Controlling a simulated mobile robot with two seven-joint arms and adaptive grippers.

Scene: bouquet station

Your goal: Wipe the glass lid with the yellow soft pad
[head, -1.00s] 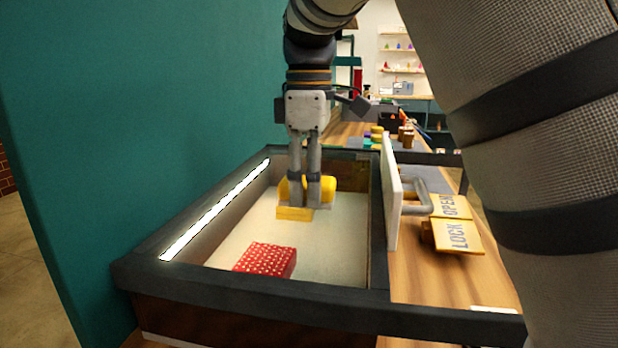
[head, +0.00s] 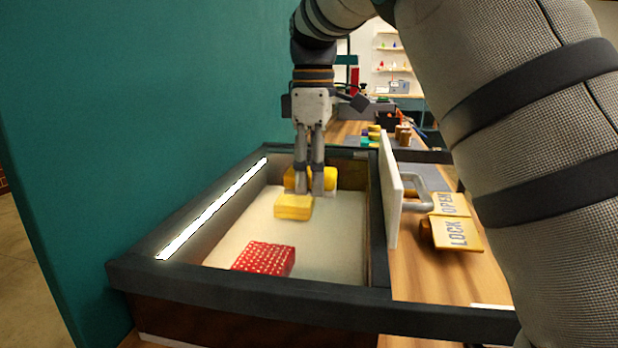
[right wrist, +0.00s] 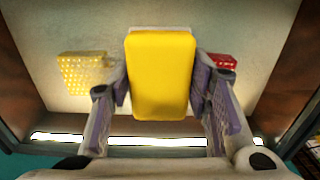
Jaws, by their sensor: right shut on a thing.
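My right gripper (head: 318,188) points down into a dark-framed box and is shut on the yellow soft pad (head: 329,180). The pad fills the middle of the right wrist view (right wrist: 162,75) between the fingers (right wrist: 160,100). It appears held above the pale box floor. A yellow dotted block (head: 292,208) lies on that floor, below the pad in the head view and to its left in the right wrist view (right wrist: 80,73). I cannot make out a glass lid for certain. A white panel (head: 390,195) with a grey handle stands upright at the box's right side. My left gripper is not in view.
A red dotted block (head: 263,258) lies on the box floor nearer the front. The box's dark rim (head: 290,298) surrounds the space, with a light strip (head: 215,208) along the left. Yellow LOCK and OPEN plates (head: 458,233) sit right of the panel. A teal wall stands left.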

